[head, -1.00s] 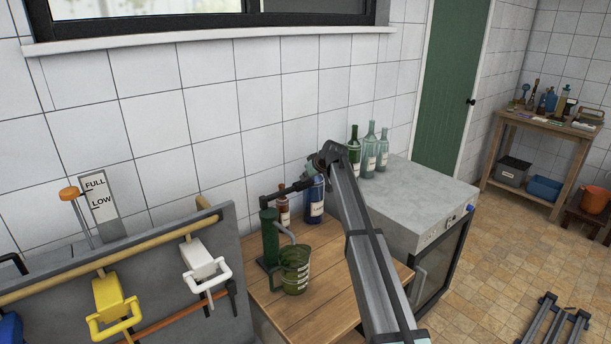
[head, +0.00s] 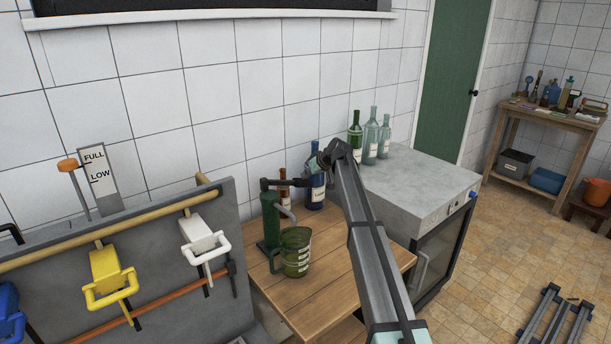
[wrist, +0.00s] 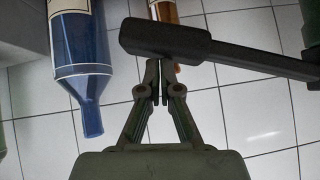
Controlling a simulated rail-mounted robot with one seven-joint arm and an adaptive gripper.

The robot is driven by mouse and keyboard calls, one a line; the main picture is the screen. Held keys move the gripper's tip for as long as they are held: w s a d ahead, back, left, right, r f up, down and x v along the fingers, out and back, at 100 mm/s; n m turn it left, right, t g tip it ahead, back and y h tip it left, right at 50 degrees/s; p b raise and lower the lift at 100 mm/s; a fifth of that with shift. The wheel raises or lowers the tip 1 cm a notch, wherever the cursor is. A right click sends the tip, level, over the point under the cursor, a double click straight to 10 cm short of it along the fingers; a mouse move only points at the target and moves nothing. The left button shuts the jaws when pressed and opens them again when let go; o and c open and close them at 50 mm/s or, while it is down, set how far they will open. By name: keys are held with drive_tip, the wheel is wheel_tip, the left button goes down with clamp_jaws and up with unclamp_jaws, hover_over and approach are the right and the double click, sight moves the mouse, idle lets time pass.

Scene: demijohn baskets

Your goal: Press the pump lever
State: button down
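The green pump (head: 270,222) stands on the wooden table, with a black lever (head: 288,183) running nearly level from its top to the right. My gripper (head: 316,168) is at the lever's free end, small and partly hidden in the head view. In the wrist view, which is upside down, the dark lever (wrist: 235,52) crosses the top. The fingers of my gripper (wrist: 157,72) are together, with tips against or very close to the upper face of the lever's thick end. Nothing shows between them.
A green measuring jug (head: 294,252) stands by the pump's spout. A blue bottle (head: 315,187), also in the wrist view (wrist: 82,60), and a red-brown bottle (head: 284,188) stand close behind the lever. Several bottles stand on the grey cabinet (head: 420,185).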

drive_tip(key=shift+s+d+f, duration=0.2)
drive_tip(key=shift+f, duration=0.45)
drive_tip(key=r, duration=0.3)
drive_tip(key=w+d+r, duration=0.1)
drive_tip(key=r, duration=0.1)
drive_tip(key=shift+w+d+r+p, duration=0.1)
drive_tip(key=shift+p, duration=0.25)
drive_tip(key=w+d+b+v, duration=0.1)
drive_tip(key=b+v, duration=0.1)
drive_tip(key=v, duration=0.7)
drive_tip(key=shift+s, duration=0.15)
drive_tip(key=shift+d+r, duration=0.1)
